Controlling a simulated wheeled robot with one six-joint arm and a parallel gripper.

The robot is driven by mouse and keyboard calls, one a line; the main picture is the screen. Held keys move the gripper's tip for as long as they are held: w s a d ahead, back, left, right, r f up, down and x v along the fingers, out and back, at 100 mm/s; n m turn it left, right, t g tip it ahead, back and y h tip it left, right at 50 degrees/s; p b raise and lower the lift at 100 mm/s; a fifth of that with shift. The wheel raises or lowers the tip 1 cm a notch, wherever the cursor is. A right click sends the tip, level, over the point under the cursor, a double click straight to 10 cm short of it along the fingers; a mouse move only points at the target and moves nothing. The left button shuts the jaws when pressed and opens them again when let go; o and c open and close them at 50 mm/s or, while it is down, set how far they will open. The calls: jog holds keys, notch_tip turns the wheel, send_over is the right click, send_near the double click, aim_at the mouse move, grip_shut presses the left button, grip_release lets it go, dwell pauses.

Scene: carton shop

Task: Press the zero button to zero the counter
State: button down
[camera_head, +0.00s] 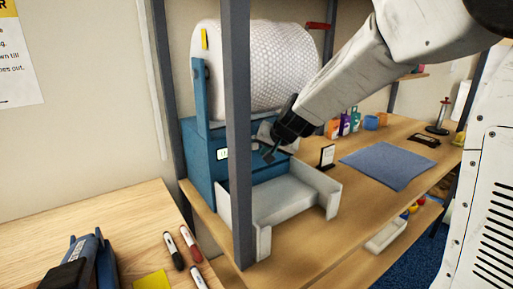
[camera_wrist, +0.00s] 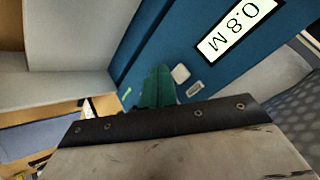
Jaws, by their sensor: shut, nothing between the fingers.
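The blue dispenser (camera_head: 203,165) stands on the wooden bench under a large bubble-wrap roll. Its counter display reads 0.8 M in the wrist view (camera_wrist: 238,29). A small white square button (camera_wrist: 181,73) sits on the blue face below the display, with a small label (camera_wrist: 195,89) beside it, too small to read surely. I take it for the zero button. My gripper (camera_head: 269,155) is shut and empty in front of the blue face. Its dark green fingertips (camera_wrist: 160,85) show just left of the button; I cannot tell whether they touch the face. The button is not discernible in the head view.
A grey post (camera_head: 238,120) stands before the dispenser. A white tray (camera_head: 285,203) projects from its front. The bubble-wrap roll (camera_head: 270,65) is above. A blue-grey mat (camera_head: 388,166) and a small sign (camera_head: 326,157) lie to the right. Markers (camera_head: 190,245) lie on the near-left table.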

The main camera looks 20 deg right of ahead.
aim_at(255, 152)
jog(key=shift+w+a, duration=0.2)
jog(key=shift+w, duration=0.45)
jog(key=shift+w, duration=0.15)
dwell(1.5)
jog(key=shift+w+a, duration=0.1)
jog(key=shift+w, duration=0.1)
jog(key=shift+w+a, duration=0.15)
jog(key=shift+w, duration=0.3)
dwell(0.7)
jog(key=shift+s, duration=0.1)
jog(key=shift+s+d, duration=0.25)
jog(key=shift+s, duration=0.5)
jog(key=shift+s+d, duration=0.25)
jog(key=shift+s, duration=0.55)
jog(key=shift+s+d, duration=0.3)
jog(key=shift+s, duration=0.45)
jog(key=shift+s+d, duration=0.25)
jog(key=shift+s, duration=0.55)
